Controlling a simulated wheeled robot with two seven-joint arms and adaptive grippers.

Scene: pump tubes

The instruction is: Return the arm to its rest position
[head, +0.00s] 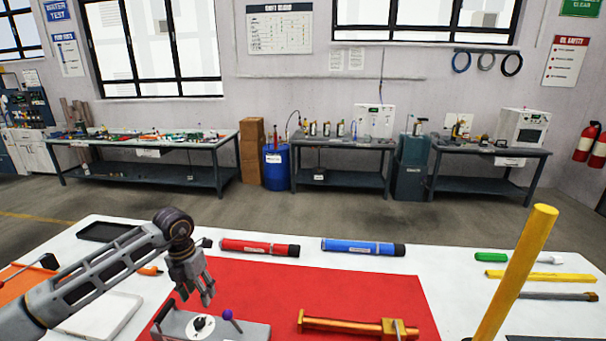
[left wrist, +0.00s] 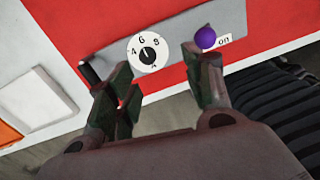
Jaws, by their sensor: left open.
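My left arm (head: 100,272) reaches in from the left over the white table. My left gripper (head: 196,296) points down above the left part of the red mat (head: 340,285), close to a grey panel (head: 255,331). The dial (left wrist: 148,53) and the purple knob (left wrist: 205,38) lie beyond the fingertips. Whether a finger touches the knob I cannot tell. My right gripper is out of view.
A red tube (head: 260,248) and a blue tube (head: 363,247) lie along the table's back. An orange clamp-like bar (head: 350,325) lies on the mat. A tall yellow bar (head: 517,270) rises at the right. A black tray (head: 105,231) and white tray (head: 100,315) are near my left arm.

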